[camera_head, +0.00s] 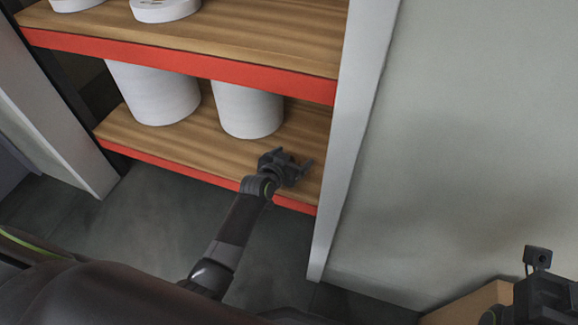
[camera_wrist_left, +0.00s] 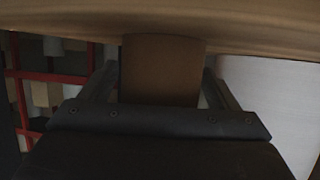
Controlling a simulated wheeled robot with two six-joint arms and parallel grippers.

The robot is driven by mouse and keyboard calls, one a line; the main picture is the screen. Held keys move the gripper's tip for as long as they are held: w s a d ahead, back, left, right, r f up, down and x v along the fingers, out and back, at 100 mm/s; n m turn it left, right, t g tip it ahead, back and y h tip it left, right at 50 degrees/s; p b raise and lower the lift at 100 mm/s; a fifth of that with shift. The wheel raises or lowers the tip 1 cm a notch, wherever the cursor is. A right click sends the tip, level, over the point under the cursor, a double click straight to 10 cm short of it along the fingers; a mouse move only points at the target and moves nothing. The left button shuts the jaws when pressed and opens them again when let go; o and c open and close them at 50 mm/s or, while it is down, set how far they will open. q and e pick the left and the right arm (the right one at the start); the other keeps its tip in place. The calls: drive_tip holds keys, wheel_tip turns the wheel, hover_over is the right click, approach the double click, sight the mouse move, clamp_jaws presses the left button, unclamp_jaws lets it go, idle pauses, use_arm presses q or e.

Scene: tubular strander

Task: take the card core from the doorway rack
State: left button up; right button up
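A plain brown piece (camera_wrist_left: 160,72), which looks like the card core, stands in the middle of the left wrist view, between the two fingers. I cannot make it out clearly in the head view. My left gripper (camera_head: 293,163) is over the right part of the lower shelf, in front of the white drums; its fingers (camera_wrist_left: 160,90) are spread to either side of the brown piece. A thin light gap seems to show by the right finger. My right gripper (camera_head: 540,300) is partly in view at the lower right corner, and its fingers are not clear.
The rack's lower shelf (camera_head: 210,160) carries two white drums (camera_head: 247,110). The upper shelf (camera_head: 225,38) hangs above and holds white rolls (camera_head: 165,8). A pale upright (camera_head: 352,130) closes the rack on the right. Red framing (camera_wrist_left: 22,110) shows in the left wrist view.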

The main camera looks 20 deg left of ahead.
use_arm(q)
drive_tip(key=c, duration=1)
